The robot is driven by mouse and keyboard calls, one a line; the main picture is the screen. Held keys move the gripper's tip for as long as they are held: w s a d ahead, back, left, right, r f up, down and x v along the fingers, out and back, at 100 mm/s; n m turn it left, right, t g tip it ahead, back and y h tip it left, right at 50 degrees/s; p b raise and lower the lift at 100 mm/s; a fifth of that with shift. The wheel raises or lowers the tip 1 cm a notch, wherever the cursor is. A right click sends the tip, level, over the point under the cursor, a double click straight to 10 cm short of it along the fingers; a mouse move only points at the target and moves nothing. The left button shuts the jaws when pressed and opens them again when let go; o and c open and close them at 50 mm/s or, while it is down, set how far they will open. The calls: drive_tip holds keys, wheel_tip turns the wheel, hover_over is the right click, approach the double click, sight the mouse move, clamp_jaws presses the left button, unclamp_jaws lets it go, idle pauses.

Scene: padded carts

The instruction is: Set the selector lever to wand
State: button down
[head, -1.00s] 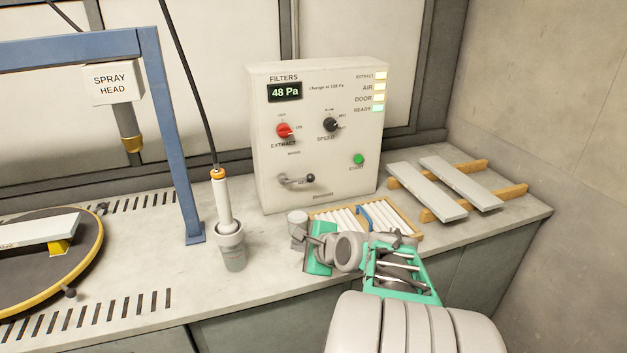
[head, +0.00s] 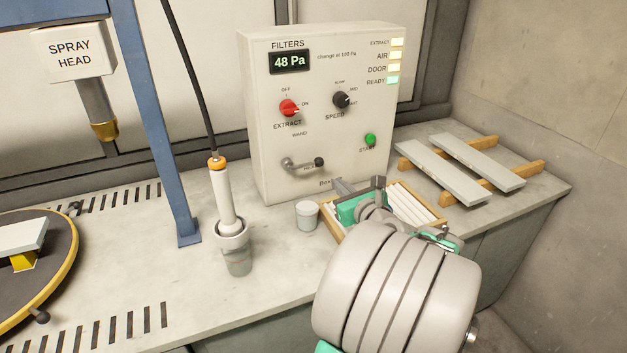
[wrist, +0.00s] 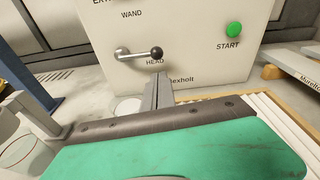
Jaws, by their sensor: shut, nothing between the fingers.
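The selector lever (head: 303,165) is a short metal handle with a black knob, low on the front of the cream control box (head: 260,130). Its knob points right. In the wrist view the lever (wrist: 135,54) has its knob over the word HEAD, and the label WAND (wrist: 131,14) is above it. My gripper (head: 338,186) is in front of the box, below and right of the lever. In the wrist view the fingers of my gripper (wrist: 158,82) are together and empty, just below the knob. I cannot tell whether they touch it.
A wand (head: 226,195) stands in a grey holder left of the box. A small pot (head: 306,213) and a wooden tray of white rods (head: 412,207) are near my gripper. The green START button (head: 370,139) is right of the lever. Pale boards (head: 450,172) lie on battens at right.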

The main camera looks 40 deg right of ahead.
drive_tip(key=shift+w+f, duration=0.2)
drive_tip(key=shift+f, duration=0.4)
drive_tip(key=shift+w+r, duration=0.1)
drive_tip(key=shift+r, duration=0.05)
drive_tip(key=b+x, duration=0.1)
drive_tip(key=x, duration=0.9)
drive_tip(key=shift+r, duration=0.1)
